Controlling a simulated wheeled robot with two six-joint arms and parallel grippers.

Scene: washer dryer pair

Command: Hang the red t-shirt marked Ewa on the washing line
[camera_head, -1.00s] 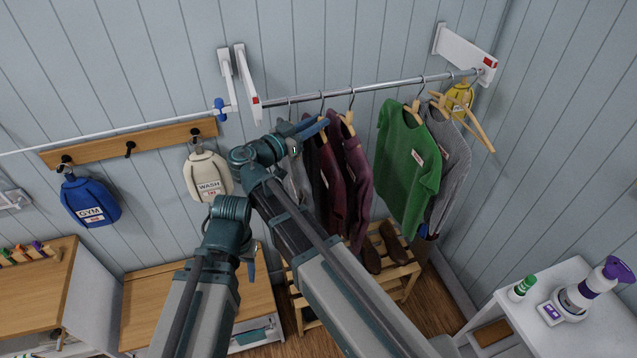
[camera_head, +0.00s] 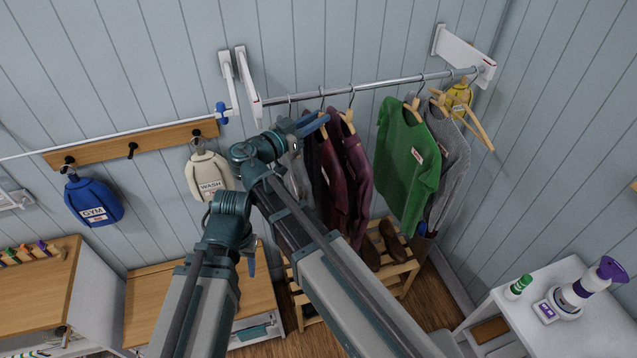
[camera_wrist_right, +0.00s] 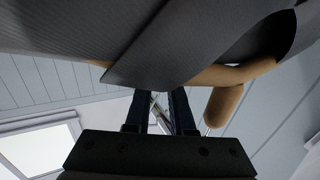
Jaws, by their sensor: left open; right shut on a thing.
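Several garments hang on wooden hangers from the metal rail (camera_head: 380,87). Two are dark red: one at the front (camera_head: 354,185) and a darker one (camera_head: 328,165) to its left. No name marked Ewa is readable. My right gripper (camera_head: 318,123) is among the hangers just below the rail, shut on a hanger. The right wrist view shows a wooden hanger (camera_wrist_right: 235,75) and dark grey-looking cloth (camera_wrist_right: 190,45) close above the fingers. The thin white line (camera_head: 110,133) runs along the left wall and is bare. My left gripper (camera_head: 250,264) is open and low, mostly hidden behind its arm.
A green shirt (camera_head: 407,165) and a grey one (camera_head: 452,160) hang at the right, by an empty hanger (camera_head: 475,122). Blue (camera_head: 92,202) and cream (camera_head: 209,175) bags hang from the peg board (camera_head: 90,150).

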